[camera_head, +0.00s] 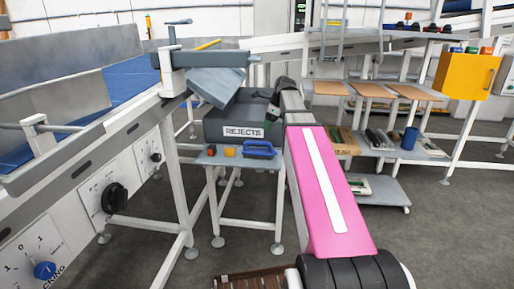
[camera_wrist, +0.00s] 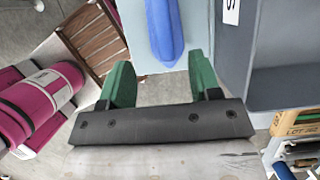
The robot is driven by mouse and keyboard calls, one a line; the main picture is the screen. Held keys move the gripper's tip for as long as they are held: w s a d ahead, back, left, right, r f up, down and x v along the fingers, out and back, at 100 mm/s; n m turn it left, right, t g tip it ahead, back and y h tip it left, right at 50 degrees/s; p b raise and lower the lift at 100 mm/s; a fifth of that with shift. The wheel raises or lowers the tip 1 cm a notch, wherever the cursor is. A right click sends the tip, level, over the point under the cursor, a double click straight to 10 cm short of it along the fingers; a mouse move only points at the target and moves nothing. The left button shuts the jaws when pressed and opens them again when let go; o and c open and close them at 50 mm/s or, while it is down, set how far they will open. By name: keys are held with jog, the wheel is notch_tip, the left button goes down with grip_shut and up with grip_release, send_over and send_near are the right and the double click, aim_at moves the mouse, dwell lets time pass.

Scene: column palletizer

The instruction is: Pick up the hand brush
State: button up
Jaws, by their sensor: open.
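A blue object with a raised handle-like bar, which looks like the hand brush (camera_head: 258,149), lies on the small light-blue stand (camera_head: 222,157) in front of the grey REJECTS box. In the wrist view the blue hand brush (camera_wrist: 164,30) is long and narrow, and its far end is cut off by the top edge. My gripper (camera_wrist: 162,76) is open, with two green fingers apart and nothing between them. The brush lies beyond the fingertips, in line with the gap. In the head view my gripper (camera_head: 273,108) is partly hidden beside the box, above and behind the brush.
The REJECTS box (camera_head: 226,128) stands right behind the brush; its wall also shows in the wrist view (camera_wrist: 240,70). Orange and yellow pieces (camera_head: 229,152) lie left of the brush. A conveyor (camera_head: 110,125) runs along the left. Shelves (camera_head: 375,188) stand at the right.

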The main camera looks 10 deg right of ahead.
aim_at(259, 143)
jog(key=shift+w+f, duration=0.15)
jog(key=shift+w, duration=0.05)
jog(key=shift+a+f, duration=0.2)
jog(key=shift+f, duration=0.1)
jog(key=x, duration=0.9)
jog(key=shift+f, duration=0.45)
jog(key=shift+d, duration=0.1)
jog(key=c, duration=1.1)
